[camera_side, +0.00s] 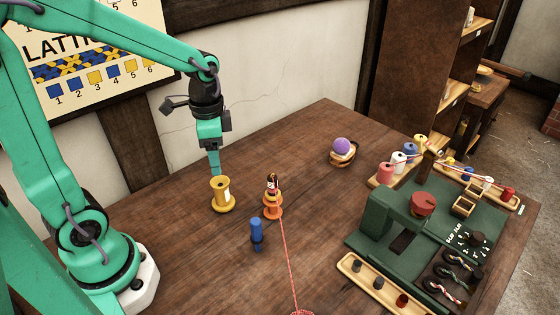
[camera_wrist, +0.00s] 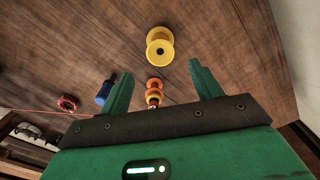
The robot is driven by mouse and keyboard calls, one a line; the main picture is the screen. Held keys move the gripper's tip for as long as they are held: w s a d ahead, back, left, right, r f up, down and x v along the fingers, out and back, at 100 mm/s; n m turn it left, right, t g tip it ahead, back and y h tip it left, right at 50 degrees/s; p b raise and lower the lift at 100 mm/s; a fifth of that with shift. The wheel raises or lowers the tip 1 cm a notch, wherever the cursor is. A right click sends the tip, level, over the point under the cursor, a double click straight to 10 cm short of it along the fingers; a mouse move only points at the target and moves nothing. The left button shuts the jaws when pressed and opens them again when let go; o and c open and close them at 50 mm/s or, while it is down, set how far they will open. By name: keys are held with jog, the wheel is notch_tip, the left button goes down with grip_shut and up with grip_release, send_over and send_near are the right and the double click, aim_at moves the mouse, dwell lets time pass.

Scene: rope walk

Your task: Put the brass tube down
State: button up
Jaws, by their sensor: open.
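The brass tube (camera_side: 222,192), a yellow flanged cylinder with a pale patch on its side, stands upright on the wooden table. My gripper (camera_side: 215,172) points down just above and behind its top in the side view. In the wrist view the tube (camera_wrist: 160,47) lies just beyond my two spread fingertips (camera_wrist: 160,68), with nothing between them. My gripper is open and empty. Whether a finger touches the tube's rim cannot be told.
An orange spool (camera_side: 272,208) with a red line stands right of the tube; a blue peg (camera_side: 256,234) is in front. A purple ball on a wooden stand (camera_side: 343,157) is farther back. A green machine (camera_side: 400,230) fills the right. Table around the tube's back is clear.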

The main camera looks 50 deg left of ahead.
jog(key=shift+s+d+r, duration=0.15)
jog(key=shift+s+r, duration=0.05)
jog(key=shift+r, duration=0.3)
jog(key=s+d+r+n+t, duration=0.3)
jog(key=s+r+n+t, duration=0.2)
jog(key=r, duration=0.4)
jog(key=shift+s+n+t, duration=0.3)
jog(key=shift+s+n, duration=0.3)
jog(key=shift+s, duration=0.45)
